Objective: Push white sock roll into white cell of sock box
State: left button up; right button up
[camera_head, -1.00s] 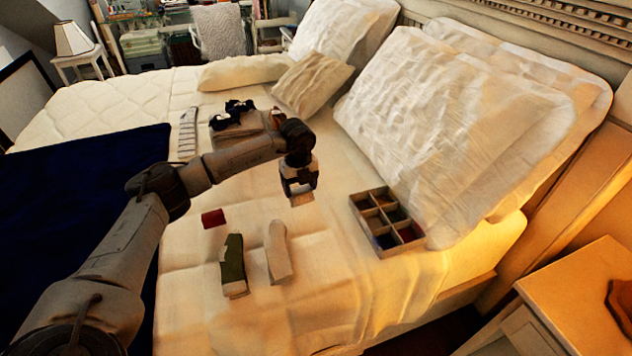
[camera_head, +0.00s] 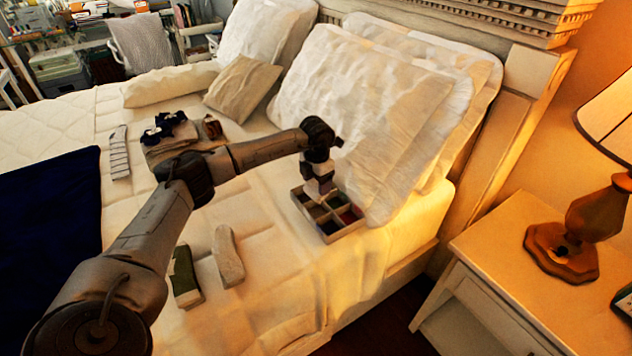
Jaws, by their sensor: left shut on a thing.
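The sock box (camera_head: 342,234) is a beige divided tray on the bed near the pillows. Some of its cells hold dark and red contents. My left gripper (camera_head: 319,184) points down over the box's far-left part. It is shut on a small whitish piece, apparently the white sock roll (camera_head: 317,190). The roll is at or just above the cells there; I cannot tell how deep it sits. The gripper hides part of the box, so the white cell is not clearly seen. My right gripper is not in view.
A green and white sock (camera_head: 184,277) and a pale sock (camera_head: 228,256) lie in front of the box. Large pillows (camera_head: 375,110) rise close behind it. A nightstand (camera_head: 500,250) with a lamp (camera_head: 575,240) stands right. Clear sheet lies between socks and box.

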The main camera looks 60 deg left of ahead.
pick_arm(q)
jog(key=shift+m, duration=0.6)
jog(key=shift+r+p, duration=0.1)
jog(key=shift+p, duration=0.35)
jog(key=b, duration=0.2)
send_over(317, 215)
jog(key=shift+f, duration=2.25)
jog(key=shift+f, duration=0.55)
jog(key=shift+f, duration=0.6)
jog(key=shift+f+b, duration=0.5)
jog(key=shift+f, duration=0.25)
